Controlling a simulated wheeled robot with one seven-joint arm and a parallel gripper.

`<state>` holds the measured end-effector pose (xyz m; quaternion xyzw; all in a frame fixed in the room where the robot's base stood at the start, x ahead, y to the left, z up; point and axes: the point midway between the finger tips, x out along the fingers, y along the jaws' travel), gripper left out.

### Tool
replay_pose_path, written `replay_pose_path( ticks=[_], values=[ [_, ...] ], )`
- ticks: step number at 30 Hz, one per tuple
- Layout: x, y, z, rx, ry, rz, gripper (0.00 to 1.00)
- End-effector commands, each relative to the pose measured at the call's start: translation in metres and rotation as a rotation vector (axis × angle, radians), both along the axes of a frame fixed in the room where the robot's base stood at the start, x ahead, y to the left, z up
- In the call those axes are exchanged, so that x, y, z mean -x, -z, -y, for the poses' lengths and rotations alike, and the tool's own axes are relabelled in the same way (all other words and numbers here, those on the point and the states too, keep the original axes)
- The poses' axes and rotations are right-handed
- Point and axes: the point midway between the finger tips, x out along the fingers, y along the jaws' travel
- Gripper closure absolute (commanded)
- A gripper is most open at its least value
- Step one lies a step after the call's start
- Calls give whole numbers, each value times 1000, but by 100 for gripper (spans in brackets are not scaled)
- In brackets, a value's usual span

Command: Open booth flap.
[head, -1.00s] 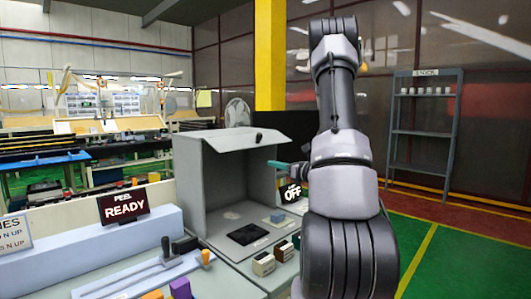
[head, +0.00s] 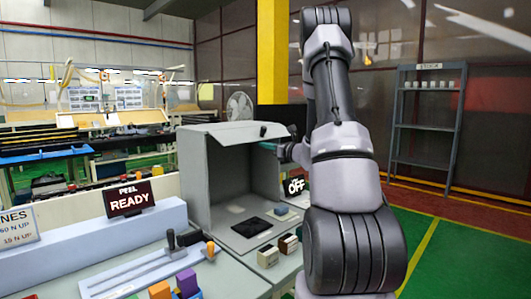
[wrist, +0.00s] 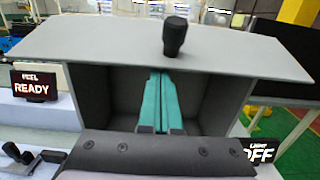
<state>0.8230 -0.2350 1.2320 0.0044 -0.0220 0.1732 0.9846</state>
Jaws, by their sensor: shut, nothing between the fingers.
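The booth (head: 200,190) is a grey open-fronted box, and its flap (head: 225,134) sticks out at the top like a visor, leaving the front uncovered. In the wrist view the flap (wrist: 110,45) spans the picture above the dark booth interior (wrist: 110,95), with a black knob (wrist: 175,36) on its outer face. My gripper (head: 266,146) has teal fingers, shut and empty, at the flap's front edge on the right side. In the wrist view the gripper (wrist: 160,74) reaches up to just under the flap's lower edge. I cannot tell whether it touches.
A black pad (head: 251,227) and small blocks (head: 268,256) lie in and before the booth. A READY sign (head: 127,198) and a lever slider (head: 172,245) stand to the left. An OFF sign (head: 296,186) is right of the booth. Green floor (head: 460,260) is free at right.

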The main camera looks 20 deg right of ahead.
Motion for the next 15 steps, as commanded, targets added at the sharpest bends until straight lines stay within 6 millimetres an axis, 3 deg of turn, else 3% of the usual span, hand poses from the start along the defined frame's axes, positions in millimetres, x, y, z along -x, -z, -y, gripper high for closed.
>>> replay_pose_path(
  ticks=[15],
  values=[
    [4,-12,2,2,0,2,100]
  ],
)
